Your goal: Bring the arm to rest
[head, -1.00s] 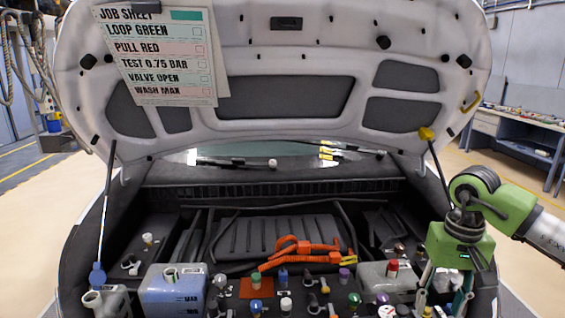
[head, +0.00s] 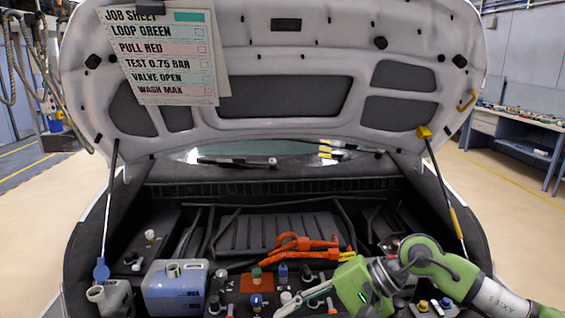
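My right arm comes in from the right over the engine bay, with its green gripper body tilted and the fingers pointing down and left. The fingertips of my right gripper (head: 292,306) are low over the front row of caps and fittings. I cannot tell whether the fingers are apart or closed, or whether anything is between them. The gripper body and wrist hide part of the bay's right side. My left gripper is not in view.
The open hood with a job sheet (head: 163,62) hangs above. Orange cables (head: 300,245) lie mid-bay. A blue-white reservoir (head: 175,288) stands front left. A strut (head: 445,190) rises at the right, near my arm. A workbench (head: 520,135) stands far right, with clear floor before it.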

